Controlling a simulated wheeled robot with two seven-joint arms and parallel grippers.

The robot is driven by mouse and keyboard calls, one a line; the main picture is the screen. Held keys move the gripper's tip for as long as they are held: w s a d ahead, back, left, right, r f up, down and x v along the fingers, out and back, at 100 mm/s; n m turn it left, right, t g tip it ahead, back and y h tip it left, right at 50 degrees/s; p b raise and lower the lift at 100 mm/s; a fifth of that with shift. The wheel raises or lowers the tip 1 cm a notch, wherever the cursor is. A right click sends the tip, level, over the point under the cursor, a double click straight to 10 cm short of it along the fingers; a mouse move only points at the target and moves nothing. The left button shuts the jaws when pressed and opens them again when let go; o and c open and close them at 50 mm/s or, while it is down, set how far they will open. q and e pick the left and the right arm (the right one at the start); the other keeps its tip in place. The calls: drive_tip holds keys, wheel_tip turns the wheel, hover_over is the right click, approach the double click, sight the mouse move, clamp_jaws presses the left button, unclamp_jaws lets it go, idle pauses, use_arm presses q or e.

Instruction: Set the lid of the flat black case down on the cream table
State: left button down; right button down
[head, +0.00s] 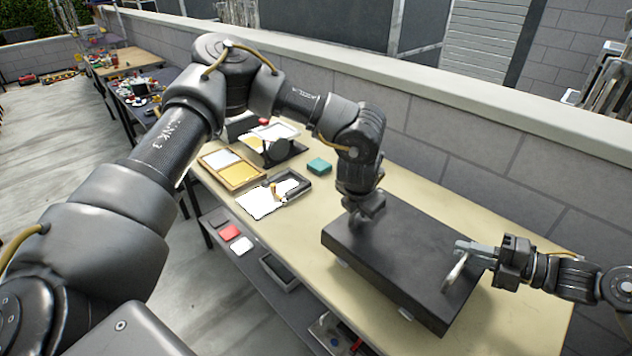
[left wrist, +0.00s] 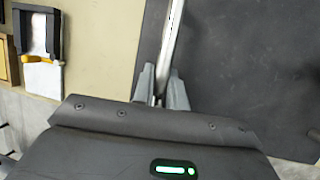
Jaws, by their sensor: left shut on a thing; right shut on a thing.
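The flat black case (head: 395,255) is at the near right part of the cream table (head: 400,172), its broad dark lid facing up. My left gripper (head: 362,212) is at the lid's left end. In the left wrist view, my left gripper (left wrist: 161,88) is shut on a silver bar handle (left wrist: 173,35) along the edge of the dark lid (left wrist: 245,75). My right gripper (head: 466,252) is shut on a silver handle (head: 455,273) at the lid's right end. Small pale latches (head: 405,313) show along the near lower edge. I cannot tell whether a gap separates lid and base.
A teal box (head: 319,166), a yellow-and-white tray (head: 232,168) and a dark clamp-like item with white sheet (head: 268,200) lie left of the case. A block wall (head: 440,150) runs behind the table. A lower shelf holds a red item (head: 229,232). Bare tabletop shows behind the case.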

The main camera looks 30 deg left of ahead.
sight(358, 220)
use_arm(q)
drive_tip(key=shift+f, duration=0.15)
use_arm(e)
drive_tip(key=shift+f, duration=0.1)
